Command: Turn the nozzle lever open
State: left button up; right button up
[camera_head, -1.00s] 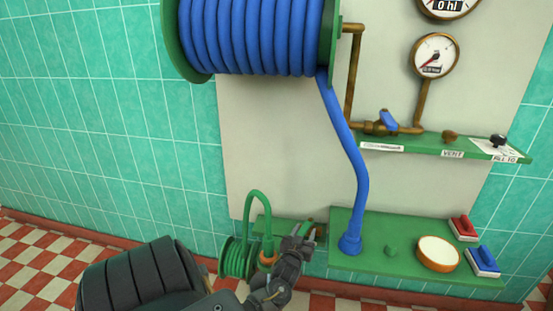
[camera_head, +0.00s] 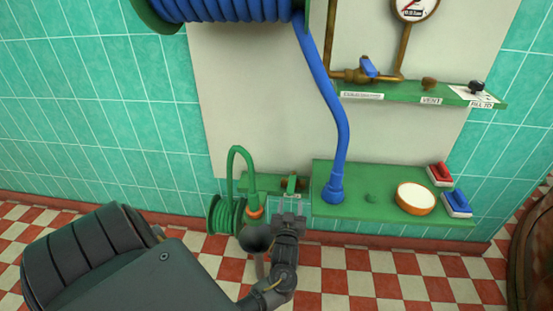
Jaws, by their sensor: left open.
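A small green lever (camera_head: 291,185) stands upright on a brass valve at the low green shelf (camera_head: 258,183). A green hose (camera_head: 232,165) loops beside it and ends in an orange collar (camera_head: 256,212) with a dark rounded piece (camera_head: 256,238) below. I cannot tell which part is the nozzle lever. My left gripper (camera_head: 290,218) is open and empty, just below the green lever and right of the collar, apparently apart from the lever. A blue lever (camera_head: 368,67) sits on the brass pipe valve higher up. My right gripper is not in view.
A small green hose reel (camera_head: 222,214) is left of my gripper. Checkered floor lies below.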

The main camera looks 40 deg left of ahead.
pick_arm(q)
jog(key=s+d+f+m+g+h+p, duration=0.2)
jog(key=s+d+f+m+h+p, duration=0.1)
jog(key=s+f, duration=0.4)
jog(key=s+d+f+m+g+h+p, duration=0.3)
jog(key=s+f+p, duration=0.3)
jog(key=f, duration=0.7)
jog(key=shift+s+d+m+h, duration=0.5)
jog(key=shift+s+d+h, duration=0.15)
jog(key=shift+d, duration=0.2)
